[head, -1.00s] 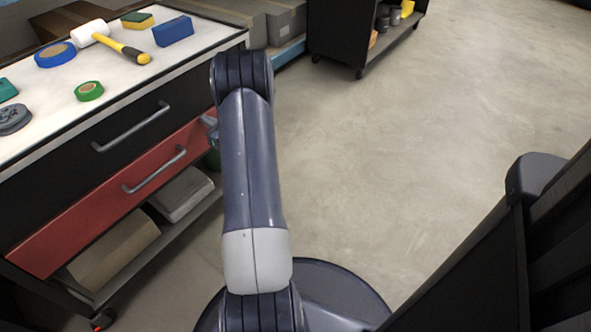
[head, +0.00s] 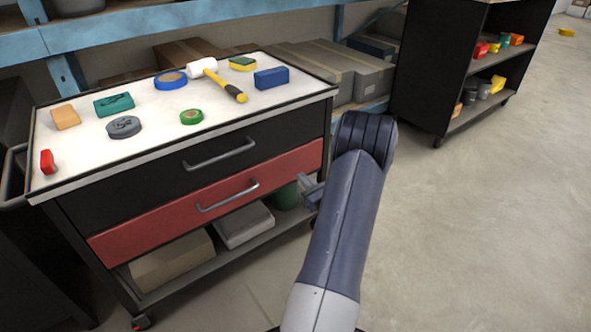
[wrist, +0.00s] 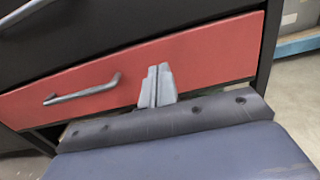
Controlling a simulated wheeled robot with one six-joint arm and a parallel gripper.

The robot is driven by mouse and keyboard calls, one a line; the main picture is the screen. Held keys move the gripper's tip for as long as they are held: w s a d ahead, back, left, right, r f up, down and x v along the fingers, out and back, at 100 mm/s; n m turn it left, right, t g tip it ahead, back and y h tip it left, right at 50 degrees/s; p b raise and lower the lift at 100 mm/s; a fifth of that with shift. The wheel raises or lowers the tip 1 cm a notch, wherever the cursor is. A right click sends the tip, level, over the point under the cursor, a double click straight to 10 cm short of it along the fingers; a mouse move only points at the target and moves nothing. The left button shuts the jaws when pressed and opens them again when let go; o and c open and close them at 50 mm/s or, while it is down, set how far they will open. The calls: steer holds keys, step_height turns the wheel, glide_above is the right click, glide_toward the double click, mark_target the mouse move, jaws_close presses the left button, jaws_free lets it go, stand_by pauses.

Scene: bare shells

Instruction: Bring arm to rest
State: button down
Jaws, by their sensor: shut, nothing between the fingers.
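My arm rises from the bottom of the head view, and its upper link hides part of the floor. In the wrist view my gripper (wrist: 157,85) is shut and empty, its two grey fingertips together in front of the red drawer (wrist: 205,58). I cannot tell the gap between them. In the head view only a small part of my gripper (head: 313,190) shows beside the red drawer (head: 150,236) at its right end. The drawer looks closed, and its handle (wrist: 85,90) is left of my fingertips.
The workbench (head: 75,180) holds a mallet (head: 225,80), tape rolls, sponges and blocks on top. Boxes lie on its lower shelf. A dark shelf cart (head: 430,75) stands at the back right. A blue rack (head: 150,18) runs behind. The floor (head: 500,220) at right is clear.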

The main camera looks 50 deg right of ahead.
steer(key=shift+v, duration=1.75)
